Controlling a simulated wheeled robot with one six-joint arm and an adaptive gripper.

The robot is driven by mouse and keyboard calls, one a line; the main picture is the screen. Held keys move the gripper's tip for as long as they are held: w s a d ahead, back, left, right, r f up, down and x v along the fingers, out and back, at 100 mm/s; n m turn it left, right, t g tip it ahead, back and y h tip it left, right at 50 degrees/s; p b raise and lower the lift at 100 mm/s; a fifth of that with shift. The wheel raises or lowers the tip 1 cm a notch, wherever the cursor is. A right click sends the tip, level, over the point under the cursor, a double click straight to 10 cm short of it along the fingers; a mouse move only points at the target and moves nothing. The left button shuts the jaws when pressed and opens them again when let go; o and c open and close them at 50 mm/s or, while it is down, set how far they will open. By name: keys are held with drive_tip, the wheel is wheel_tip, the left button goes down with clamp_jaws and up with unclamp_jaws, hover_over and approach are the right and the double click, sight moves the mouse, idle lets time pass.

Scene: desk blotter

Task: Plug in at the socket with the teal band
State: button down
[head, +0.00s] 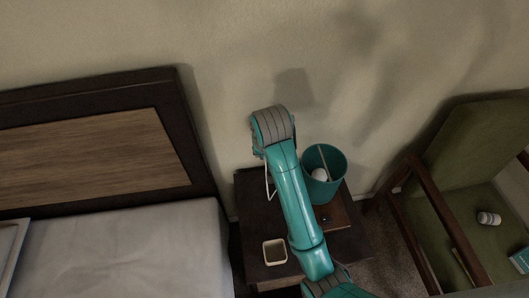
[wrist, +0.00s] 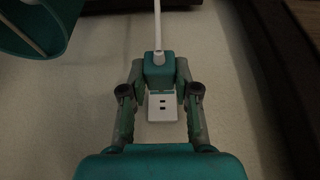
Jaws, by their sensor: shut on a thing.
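In the wrist view my gripper (wrist: 160,82) is shut on a teal plug (wrist: 158,73), with one finger on each side of it. A white cable (wrist: 157,22) runs from the plug toward the top of the picture. A white socket (wrist: 162,108) with dark slots sits on the pale wall between my fingers, just below the plug in the picture. No teal band shows on the visible part of the socket. I cannot tell whether the plug touches it. In the head view my arm hides the gripper, plug and socket; part of the white cable (head: 269,185) shows beside the arm.
A small pale dish (head: 275,262) is at the nightstand's front. A bed (head: 110,255) is left, a green armchair (head: 470,150) right.

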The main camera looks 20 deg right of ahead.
drive_tip(key=shift+w+d, duration=0.2)
drive_tip(key=shift+w, duration=0.75)
drive_tip(key=shift+w+d, duration=0.15)
drive_tip(key=shift+w, duration=0.8)
drive_tip(key=shift+w+d, duration=0.2)
drive_tip(key=shift+w, duration=0.75)
drive_tip(key=shift+w+d, duration=0.15)
drive_tip(key=shift+w, duration=0.6)
drive_tip(key=shift+w+d, duration=0.1)
drive_tip(key=shift+w, duration=0.6)
drive_tip(key=c, duration=0.8)
unclamp_jaws()
drive_tip(key=s, duration=0.4)
drive_tip(key=s+a, duration=0.1)
drive_tip(key=s, duration=0.3)
drive_tip(key=s+a+r, duration=0.1)
drive_tip(key=s, duration=0.3)
drive_tip(key=shift+s+a, duration=0.1)
drive_tip(key=shift+a, duration=0.1)
